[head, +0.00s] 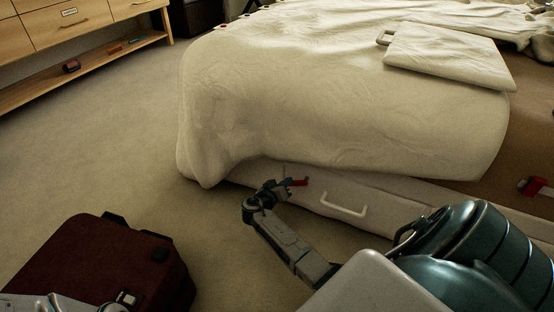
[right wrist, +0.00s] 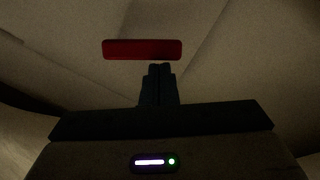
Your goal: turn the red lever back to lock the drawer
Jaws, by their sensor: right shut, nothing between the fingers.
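A red lever (head: 298,182) sits on the pale under-bed drawer front (head: 375,210), left of its white handle (head: 343,210). In the right wrist view the lever (right wrist: 142,49) is a red bar lying level across the picture. My right gripper (head: 279,186) is at the lever's left end in the head view. Its dark fingers (right wrist: 159,68) are shut and empty, with their tips just below the bar in the wrist view. I cannot tell whether they touch it. The lever's pivot is hidden. My left gripper is not in view.
A second red lever (head: 535,187) shows at the far right. A white cover (head: 330,110) hangs over the bed just above the drawer. A dark red suitcase (head: 95,265) stands on the floor at lower left. The carpet (head: 110,150) between suitcase and dresser (head: 80,25) is clear.

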